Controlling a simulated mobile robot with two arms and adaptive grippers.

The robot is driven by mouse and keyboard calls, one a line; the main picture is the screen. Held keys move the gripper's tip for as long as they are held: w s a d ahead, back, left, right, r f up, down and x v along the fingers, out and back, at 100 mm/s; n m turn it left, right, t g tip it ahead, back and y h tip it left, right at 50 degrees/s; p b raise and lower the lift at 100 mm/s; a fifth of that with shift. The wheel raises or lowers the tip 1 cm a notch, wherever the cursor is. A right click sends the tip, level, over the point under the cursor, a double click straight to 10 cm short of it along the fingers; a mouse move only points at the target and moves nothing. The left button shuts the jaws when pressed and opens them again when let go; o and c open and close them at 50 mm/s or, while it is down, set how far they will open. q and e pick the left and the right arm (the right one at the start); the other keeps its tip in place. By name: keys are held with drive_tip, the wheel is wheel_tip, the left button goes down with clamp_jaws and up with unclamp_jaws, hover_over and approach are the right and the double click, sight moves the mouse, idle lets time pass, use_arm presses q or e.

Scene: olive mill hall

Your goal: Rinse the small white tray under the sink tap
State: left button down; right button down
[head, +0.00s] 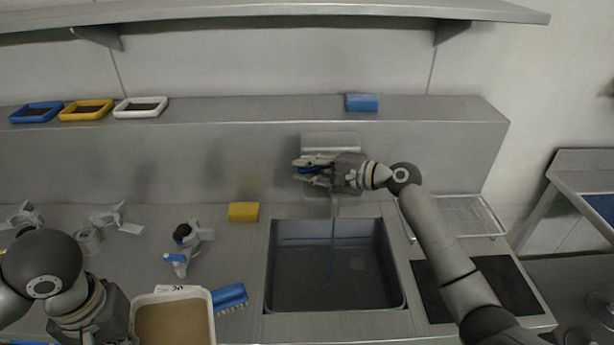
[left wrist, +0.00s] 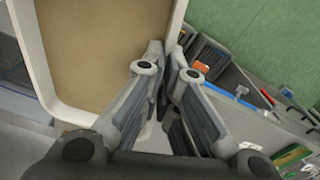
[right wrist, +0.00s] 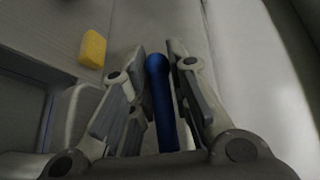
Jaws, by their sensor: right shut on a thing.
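A white tray (head: 208,300) with a brown layer inside and dark marks on its far rim is at the lower left of the head view. My left gripper (left wrist: 168,60) is shut on its rim; the tray (left wrist: 60,108) fills the upper left of the left wrist view. My right gripper (head: 312,168) is shut on the blue tap lever (right wrist: 160,100) behind the sink (head: 335,290). A thin bluish streak (head: 333,232), apparently running water, drops from the tap into the sink. The tap body is mostly hidden by my right gripper.
A yellow sponge (head: 243,212) lies left of the sink, and a blue brush (head: 231,296) lies between tray and sink. Blue (head: 36,112), yellow (head: 86,110) and white (head: 140,107) trays stand on the back ledge. A wire rack (head: 465,217) is right of the sink.

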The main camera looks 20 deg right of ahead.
use_arm(q)
drive_tip(key=shift+f, duration=0.4)
use_arm(e)
drive_tip(key=shift+s, duration=0.15)
drive_tip(key=c, duration=1.5)
unclamp_jaws()
drive_tip(key=shift+o, duration=0.2)
